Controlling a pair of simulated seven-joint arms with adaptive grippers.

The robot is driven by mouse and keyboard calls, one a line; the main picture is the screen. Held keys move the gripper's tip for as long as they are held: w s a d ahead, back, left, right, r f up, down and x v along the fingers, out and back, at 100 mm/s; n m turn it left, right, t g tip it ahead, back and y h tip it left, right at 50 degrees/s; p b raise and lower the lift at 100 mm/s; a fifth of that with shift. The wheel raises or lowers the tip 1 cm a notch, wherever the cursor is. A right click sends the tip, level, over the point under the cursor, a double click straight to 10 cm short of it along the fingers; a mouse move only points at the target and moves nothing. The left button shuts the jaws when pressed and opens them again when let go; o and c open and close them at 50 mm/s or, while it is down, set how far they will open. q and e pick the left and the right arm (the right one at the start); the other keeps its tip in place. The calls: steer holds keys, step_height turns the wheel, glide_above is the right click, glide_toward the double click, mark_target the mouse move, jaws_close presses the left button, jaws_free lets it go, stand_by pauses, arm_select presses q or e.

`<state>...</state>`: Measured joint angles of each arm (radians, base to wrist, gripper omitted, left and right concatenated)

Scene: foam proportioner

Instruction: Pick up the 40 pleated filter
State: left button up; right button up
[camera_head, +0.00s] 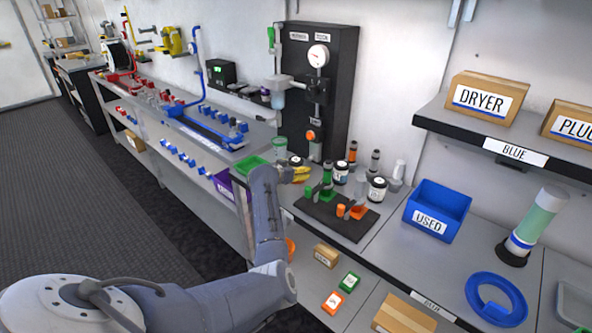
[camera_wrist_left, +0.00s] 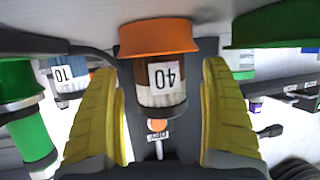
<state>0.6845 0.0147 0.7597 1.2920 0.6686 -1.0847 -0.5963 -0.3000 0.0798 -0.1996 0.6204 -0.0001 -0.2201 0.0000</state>
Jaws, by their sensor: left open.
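The 40 pleated filter (camera_wrist_left: 160,97) is in the left wrist view, with a brown see-through body, a white label reading 40 upside down and an orange end (camera_wrist_left: 158,38). It stands between the yellow fingers of my left gripper (camera_wrist_left: 160,68), with a visible gap on each side. The left gripper is open. In the head view this gripper (camera_head: 300,174) is over the bench, left of the black mat (camera_head: 320,222). I cannot clearly pick out the filter there. My right gripper is not in view.
In the wrist view a part labelled 10 (camera_wrist_left: 68,78) and a green part (camera_wrist_left: 33,135) are to the left, and a green rim (camera_wrist_left: 270,25) is close on the right. The blue USED bin (camera_head: 450,207) stands right of the mat.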

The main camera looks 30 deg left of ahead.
arm_select(q)
steer(key=shift+w+f, duration=0.25)
steer(key=shift+w, duration=0.4)
steer(key=c, duration=1.3)
steer(key=shift+r, duration=0.1)
